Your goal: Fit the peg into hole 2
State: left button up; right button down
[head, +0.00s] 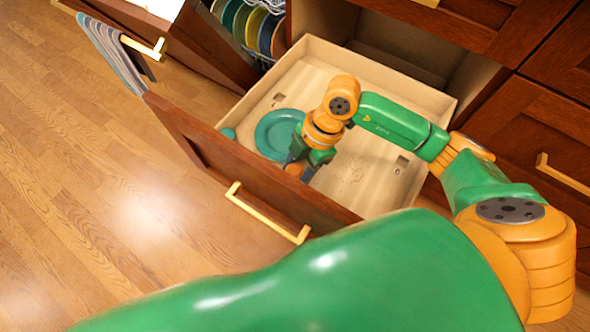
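My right gripper (299,168) points down inside the open drawer, beside a teal plate (276,134). Its dark fingers show on either side of a small orange patch. I cannot tell whether that patch is a peg or part of the hand, or whether the fingers are shut. No peg is clearly recognisable. Two small dark square openings show in the drawer, one at the back left (278,97) and one at the right (402,161). No hole numbers are readable. The gripper hides part of the drawer floor. My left gripper is out of view.
The drawer (437,102) has pale walls and a wooden front with a brass handle. A small teal object (228,133) sits at its left edge. Left of it, a dish rack (248,24) holds several plates. A striped towel (112,50) hangs nearby. The floor at left is clear.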

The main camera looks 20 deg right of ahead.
jog(key=shift+f+p, duration=0.15)
jog(key=shift+p, duration=0.4)
dwell(0.8)
jog(key=shift+f+b, duration=0.8)
jog(key=shift+f, duration=0.35)
dwell(1.2)
grip_release()
dwell(0.3)
